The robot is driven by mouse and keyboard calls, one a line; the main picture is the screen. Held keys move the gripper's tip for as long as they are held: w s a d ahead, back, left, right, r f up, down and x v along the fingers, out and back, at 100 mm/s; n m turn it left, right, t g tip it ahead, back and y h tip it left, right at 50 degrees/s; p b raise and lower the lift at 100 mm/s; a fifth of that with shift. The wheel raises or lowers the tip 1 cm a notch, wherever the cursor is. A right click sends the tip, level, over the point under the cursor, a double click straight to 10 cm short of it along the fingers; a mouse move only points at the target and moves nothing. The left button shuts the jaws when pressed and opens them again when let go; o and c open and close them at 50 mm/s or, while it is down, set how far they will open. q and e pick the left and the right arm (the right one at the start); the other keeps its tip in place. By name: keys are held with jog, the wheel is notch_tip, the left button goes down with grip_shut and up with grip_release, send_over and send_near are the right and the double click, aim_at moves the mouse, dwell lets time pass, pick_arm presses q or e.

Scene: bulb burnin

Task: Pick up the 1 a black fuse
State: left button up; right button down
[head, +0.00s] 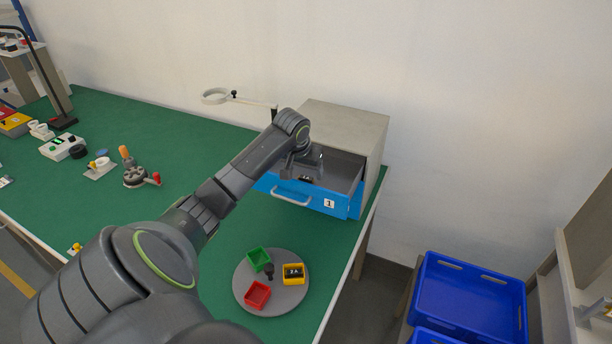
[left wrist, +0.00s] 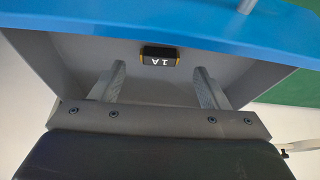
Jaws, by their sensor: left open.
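The 1 A black fuse (left wrist: 160,55) lies in the open drawer, close to the inner side of its blue front. It is a small black block with yellowish edges and a white "1A" label. In the head view it is mostly hidden by my arm. My left gripper (head: 304,175) reaches down into the drawer. In the left wrist view its two fingers (left wrist: 160,84) are apart and empty, and the fuse shows beyond and between the fingertips. The blue drawer (head: 341,207) marked 1 is pulled out of the grey cabinet (head: 345,125). My right gripper is not in view.
A round grey tray (head: 242,289) holds a green bin (head: 259,259), a red bin (head: 257,294) and a yellow bin (head: 293,274) labelled 2A. Several small devices stand at the left of the green table. Blue crates (head: 470,295) stand at the lower right.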

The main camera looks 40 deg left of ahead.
aim_at(306, 180)
pick_arm(q)
jog(key=shift+x, duration=1.3)
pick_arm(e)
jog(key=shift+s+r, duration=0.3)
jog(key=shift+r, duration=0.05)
pick_arm(q)
jog(key=shift+c, duration=0.2)
jog(key=c, duration=1)
jog(key=shift+r, duration=0.1)
